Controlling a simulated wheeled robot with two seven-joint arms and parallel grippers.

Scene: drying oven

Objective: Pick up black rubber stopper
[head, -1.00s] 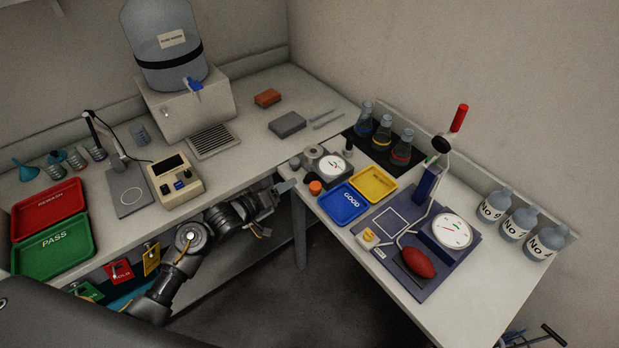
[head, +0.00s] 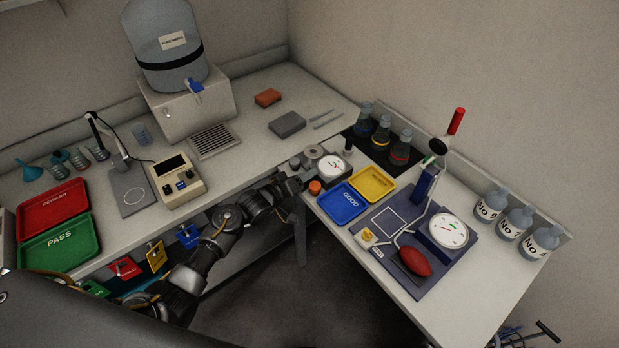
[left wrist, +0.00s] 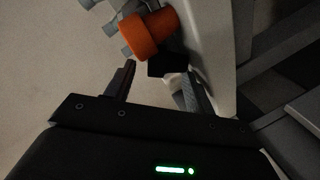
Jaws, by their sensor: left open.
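The black rubber stopper (left wrist: 168,62) shows in the left wrist view as a small dark block just below an orange stopper (left wrist: 148,32). My left gripper (left wrist: 158,82) is open, with one finger on each side of the space in front of the black stopper. The right finger is close to it; I cannot tell whether they touch. In the head view my left gripper (head: 294,184) is at the left edge of the right-hand table, beside the orange stopper (head: 315,187). The black stopper cannot be made out there. My right gripper is not in view.
Grey stoppers (left wrist: 112,30) stand beyond the orange one. A round dial (head: 332,167), a blue tray (head: 342,203) and a yellow tray (head: 372,184) are close by. Flasks (head: 382,134) stand on a black mat behind. Open floor lies below the table edge.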

